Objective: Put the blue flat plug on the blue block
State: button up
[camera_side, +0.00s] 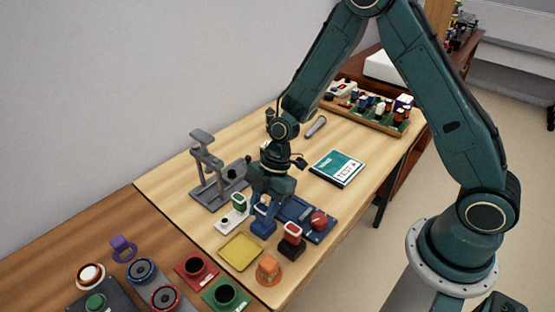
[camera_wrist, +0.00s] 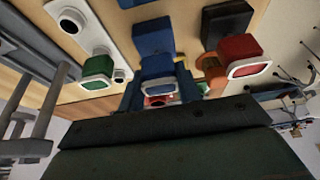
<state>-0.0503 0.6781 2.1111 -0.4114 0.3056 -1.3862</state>
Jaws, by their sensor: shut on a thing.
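My gripper (camera_side: 262,208) points down at the middle of the row of blocks and is shut on the blue flat plug. The blue block (camera_side: 263,229) stands directly below my gripper in the side view. The block also shows in the wrist view (camera_wrist: 153,36), right beside the plug. I cannot tell whether the plug touches the block. The fingers hide much of the plug in the side view.
A green plug (camera_side: 238,202) on a white block is close on the left; a red plug (camera_side: 292,232) on a black block is close on the right. A yellow tray (camera_side: 240,251) and an orange piece (camera_side: 268,267) lie in front. A grey stand (camera_side: 207,170) is behind left.

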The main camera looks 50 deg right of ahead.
jog(key=shift+f, duration=0.15)
jog(key=o, duration=1)
jog(key=v, duration=1.2)
